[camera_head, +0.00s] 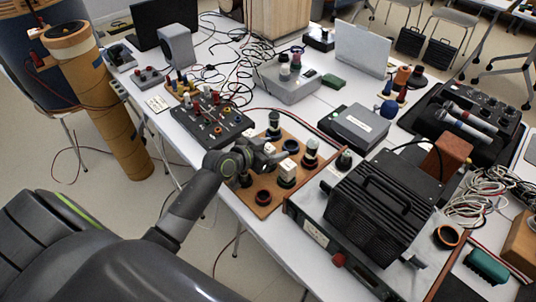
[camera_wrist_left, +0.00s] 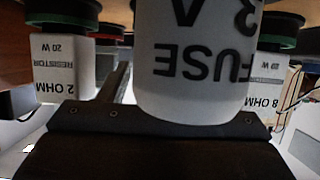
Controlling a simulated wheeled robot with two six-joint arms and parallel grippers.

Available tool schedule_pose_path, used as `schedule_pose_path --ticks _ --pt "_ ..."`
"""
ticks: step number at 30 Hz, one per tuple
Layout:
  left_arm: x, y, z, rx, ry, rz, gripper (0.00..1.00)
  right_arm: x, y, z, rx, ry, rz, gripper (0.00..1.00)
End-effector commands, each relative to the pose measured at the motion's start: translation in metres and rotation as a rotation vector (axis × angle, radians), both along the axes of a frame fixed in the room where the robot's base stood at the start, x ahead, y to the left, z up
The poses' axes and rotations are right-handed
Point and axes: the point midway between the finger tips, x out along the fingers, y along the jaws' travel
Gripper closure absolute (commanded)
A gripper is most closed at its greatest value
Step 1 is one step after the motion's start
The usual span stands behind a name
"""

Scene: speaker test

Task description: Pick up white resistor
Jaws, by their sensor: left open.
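My left gripper (camera_head: 272,158) is open over the wooden board, close to its white parts. A white block-shaped resistor (camera_head: 287,170) stands on the board just right of the gripper. Another white part (camera_head: 268,149) is partly hidden behind the gripper. In the left wrist view, upside down, a white cylinder marked "FUSE" (camera_wrist_left: 195,65) is large and close at the gripper. A white resistor marked "2 OHM" (camera_wrist_left: 63,70) is at the left, and one marked "8 OHM" (camera_wrist_left: 268,85) is at the right, partly hidden by the fuse. I see nothing held.
A black panel with knobs (camera_head: 212,118) lies behind-left. A large black device (camera_head: 380,205) stands close on the right. Cables cover the table's back.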

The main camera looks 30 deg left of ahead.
Motion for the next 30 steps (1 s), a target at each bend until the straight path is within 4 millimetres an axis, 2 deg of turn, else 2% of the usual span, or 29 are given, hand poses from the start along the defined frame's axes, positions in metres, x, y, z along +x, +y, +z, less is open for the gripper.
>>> schedule_pose_path --ticks 6,7,18,25,30 --pt "0.001 0.000 0.000 0.000 0.000 0.000 0.42 0.000 0.000 0.000 0.000 0.000 0.000 1.00" --pt "0.000 0.000 0.000 0.000 0.000 0.000 0.44 0.000 0.000 0.000 0.000 0.000 0.000 1.00" --pt "0.000 0.000 0.000 0.000 -0.001 0.000 0.91 0.000 0.001 0.000 0.001 0.000 0.000 1.00" --pt "0.001 0.000 0.002 0.001 -0.001 0.000 0.91 0.000 0.001 0.000 0.001 0.000 0.000 1.00" --pt "0.001 0.000 0.025 0.002 -0.005 -0.002 0.91 0.000 0.001 0.003 0.001 0.000 -0.001 1.00"
